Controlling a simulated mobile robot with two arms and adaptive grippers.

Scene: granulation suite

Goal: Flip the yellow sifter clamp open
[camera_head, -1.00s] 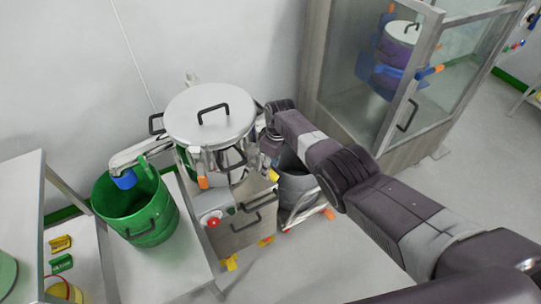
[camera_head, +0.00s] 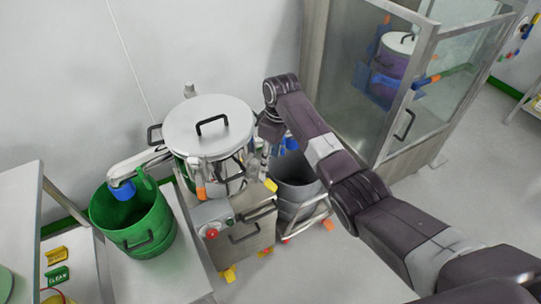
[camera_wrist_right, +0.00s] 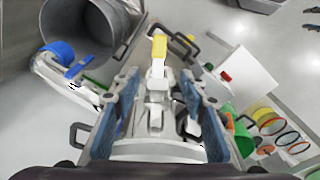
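The sifter (camera_head: 185,130) is a round steel vessel with a lid and black handle. Its yellow-tipped clamp (camera_wrist_right: 158,50) stands out from the sifter's side in the right wrist view, and the yellow tip shows in the head view (camera_head: 271,185). My right gripper (camera_wrist_right: 159,86) is open, with one blue-padded finger on each side of the clamp's metal body. The yellow tip reaches beyond the fingertips. I see gaps beside the clamp, but cannot tell whether any pad touches it. In the head view my right gripper (camera_head: 266,152) is partly hidden beside the sifter. My left gripper is out of view.
An orange-tipped clamp (camera_head: 200,191) sits on the sifter's front. A green bucket (camera_head: 135,235) stands left under the spout. A grey bin (camera_head: 297,185) on a wheeled frame stands right. A glass-doored cabinet (camera_head: 400,150) is behind my right arm.

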